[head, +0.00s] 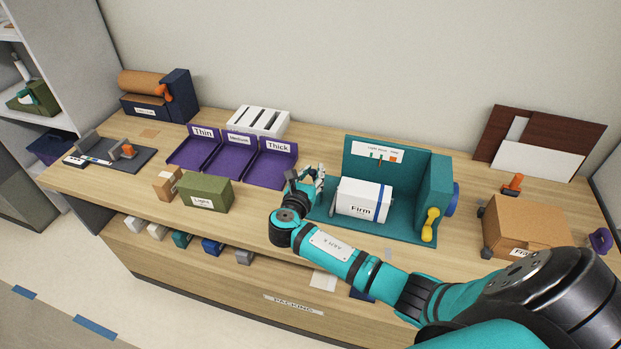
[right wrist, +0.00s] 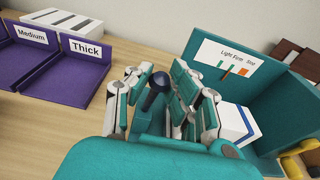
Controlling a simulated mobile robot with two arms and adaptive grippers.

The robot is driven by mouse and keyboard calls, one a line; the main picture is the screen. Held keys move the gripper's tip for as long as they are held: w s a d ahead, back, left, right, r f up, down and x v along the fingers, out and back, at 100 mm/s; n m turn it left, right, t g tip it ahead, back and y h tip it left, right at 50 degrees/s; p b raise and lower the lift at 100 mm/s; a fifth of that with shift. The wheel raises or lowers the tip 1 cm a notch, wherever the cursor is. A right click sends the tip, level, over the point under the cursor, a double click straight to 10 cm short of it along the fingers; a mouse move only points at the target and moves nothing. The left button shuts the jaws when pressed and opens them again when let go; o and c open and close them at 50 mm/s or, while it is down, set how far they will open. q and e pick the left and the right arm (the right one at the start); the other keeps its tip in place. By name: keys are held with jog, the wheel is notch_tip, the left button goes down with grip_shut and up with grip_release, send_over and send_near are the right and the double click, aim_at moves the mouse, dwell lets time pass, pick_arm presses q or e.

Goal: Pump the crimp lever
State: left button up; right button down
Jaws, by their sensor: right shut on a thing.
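The teal crimping machine (head: 428,165) stands on the bench, with a back panel showing a scale marked Light, Firm and a third word. A white box labelled Firm (head: 357,207) with a blue band sits in it. My right gripper (head: 308,184) is at the machine's left side. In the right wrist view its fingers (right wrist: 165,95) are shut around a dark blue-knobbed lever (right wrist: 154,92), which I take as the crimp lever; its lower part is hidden. The head view hides most of it behind my gripper. My left gripper is not in view.
A yellow handle (head: 430,226) is on the machine's right. Purple trays (head: 270,172) labelled Thin, Medium and Thick lie to the left, with a green box (head: 205,192) in front. A cardboard box (head: 522,226) stands to the right. Bare bench lies between trays and green box.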

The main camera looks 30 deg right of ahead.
jog(key=shift+w+d+r, duration=0.6)
jog(key=shift+w+d, duration=0.25)
jog(key=shift+d, duration=0.05)
jog(key=shift+w+d+r, duration=0.1)
jog(key=shift+w+d, duration=0.3)
jog(key=shift+d, duration=0.05)
jog(key=c, duration=1.2)
grip_release()
jog(key=shift+s, duration=0.1)
jog(key=shift+o, duration=0.2)
jog(key=shift+a+f, duration=0.15)
jog(key=shift+f, duration=0.05)
jog(key=v, duration=1.2)
